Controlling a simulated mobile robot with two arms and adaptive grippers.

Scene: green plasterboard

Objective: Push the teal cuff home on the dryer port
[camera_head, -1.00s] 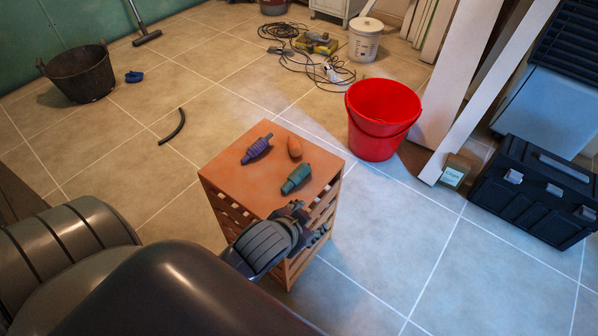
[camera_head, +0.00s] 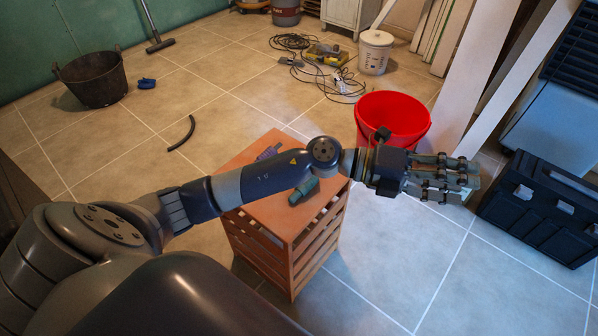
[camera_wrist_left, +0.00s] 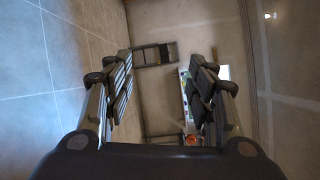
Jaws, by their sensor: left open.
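A teal cuff-like piece (camera_head: 303,192) lies on the orange slatted crate (camera_head: 265,212), partly hidden behind my left forearm. My left arm reaches across above the crate. My left gripper (camera_head: 468,182) is to the right of the crate, well past the teal piece, pointing right towards the dark toolbox. It is open and nothing shows between its fingers; the left wrist view also shows its spread fingers (camera_wrist_left: 163,80). I cannot make out a dryer port in either view. My right gripper is out of view.
A purple piece (camera_head: 268,152) lies on the crate behind my arm. A red bucket (camera_head: 400,112) stands just behind my left gripper. The dark toolbox (camera_head: 540,205) and leaning white boards (camera_head: 480,75) are at the right. The tiled floor at front right is clear.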

